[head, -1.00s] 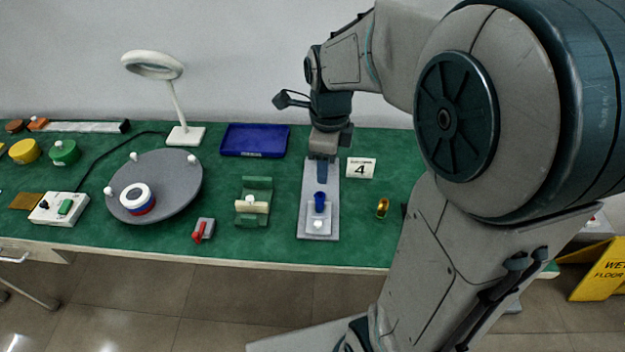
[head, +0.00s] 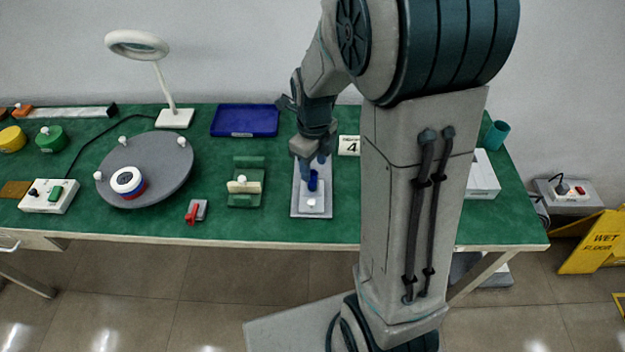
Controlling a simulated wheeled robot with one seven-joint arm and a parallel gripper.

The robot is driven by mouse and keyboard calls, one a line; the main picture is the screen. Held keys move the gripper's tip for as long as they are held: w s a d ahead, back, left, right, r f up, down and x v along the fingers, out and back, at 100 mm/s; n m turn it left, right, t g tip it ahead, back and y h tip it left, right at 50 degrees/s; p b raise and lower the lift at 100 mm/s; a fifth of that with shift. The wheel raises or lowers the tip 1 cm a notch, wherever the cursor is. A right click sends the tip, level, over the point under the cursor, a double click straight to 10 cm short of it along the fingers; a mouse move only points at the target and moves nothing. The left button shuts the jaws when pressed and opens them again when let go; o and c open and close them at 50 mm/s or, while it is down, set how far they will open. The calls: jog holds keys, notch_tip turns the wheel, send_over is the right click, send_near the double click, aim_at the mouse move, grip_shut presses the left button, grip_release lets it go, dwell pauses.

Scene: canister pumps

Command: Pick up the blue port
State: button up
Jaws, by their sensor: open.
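The blue port (head: 313,182) is a small dark blue upright piece on a long pale grey plate (head: 299,207) at the middle of the green table. My gripper (head: 313,168) is open and points down right at the blue port. Its blue-grey fingers overlap the port's upper part in the view. I cannot tell whether they touch it or stand on both sides of it.
A grey turntable (head: 160,160) with a white, red and blue ring stack (head: 128,181) stands left. A number 4 card (head: 349,145) stands right of the plate.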

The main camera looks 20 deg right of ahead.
aim_at(313, 173)
jog(key=f, duration=0.3)
jog(key=shift+s+a+f, duration=0.15)
jog(key=shift+s+f, duration=0.2)
jog(key=shift+f, duration=0.65)
grip_shut()
jog(key=shift+r, duration=0.1)
